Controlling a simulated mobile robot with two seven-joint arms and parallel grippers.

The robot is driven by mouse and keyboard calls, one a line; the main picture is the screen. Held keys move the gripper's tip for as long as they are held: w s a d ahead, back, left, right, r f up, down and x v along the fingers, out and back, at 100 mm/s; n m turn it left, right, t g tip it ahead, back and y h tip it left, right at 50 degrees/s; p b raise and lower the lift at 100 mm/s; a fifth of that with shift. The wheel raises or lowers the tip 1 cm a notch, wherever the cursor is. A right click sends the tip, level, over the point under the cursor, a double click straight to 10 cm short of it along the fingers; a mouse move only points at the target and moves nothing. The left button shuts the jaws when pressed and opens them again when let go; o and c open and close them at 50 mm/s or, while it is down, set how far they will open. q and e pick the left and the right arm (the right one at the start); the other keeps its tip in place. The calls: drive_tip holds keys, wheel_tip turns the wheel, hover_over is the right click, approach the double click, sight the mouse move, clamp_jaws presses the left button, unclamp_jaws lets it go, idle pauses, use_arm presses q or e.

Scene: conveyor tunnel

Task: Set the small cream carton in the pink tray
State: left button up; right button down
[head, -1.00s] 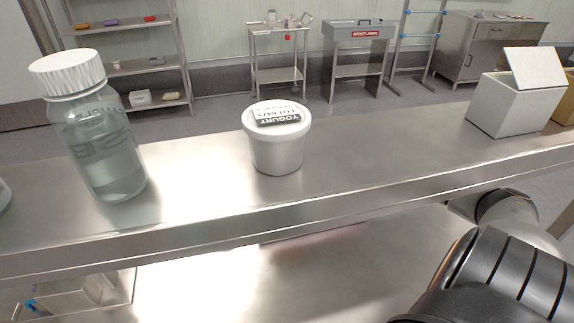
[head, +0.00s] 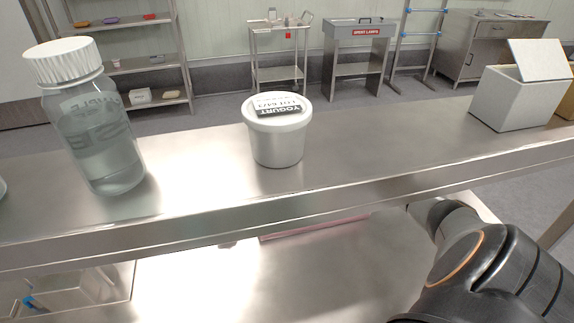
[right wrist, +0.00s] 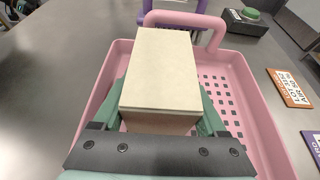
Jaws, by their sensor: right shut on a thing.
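The small cream carton (right wrist: 162,72) is held in my right gripper (right wrist: 162,112), its green fingers on either side, in the right wrist view. The pink tray (right wrist: 262,130), with a perforated floor and a raised handle at its far end, lies below and around the carton in that view. I cannot tell whether the carton touches the tray floor. In the head view only a pink strip of the tray (head: 315,226) shows under the upper shelf. My right arm reaches in under that shelf, and its gripper is hidden there. My left gripper is not in view.
The steel upper shelf (head: 350,160) holds a capped bottle (head: 92,130), a yogurt tub (head: 276,135) and a white box (head: 512,100).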

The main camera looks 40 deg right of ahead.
drive_tip(key=shift+f, duration=0.1)
unclamp_jaws()
drive_tip(key=shift+d+r, duration=0.1)
drive_tip(key=shift+r, duration=0.1)
drive_tip(key=b+v, duration=0.2)
drive_tip(key=v, duration=0.4)
drive_tip(key=shift+s+d, duration=0.15)
drive_tip(key=shift+s, duration=0.05)
drive_tip(key=shift+s+d+r, duration=0.15)
drive_tip(key=shift+d+r, duration=0.1)
drive_tip(key=shift+d, duration=0.1)
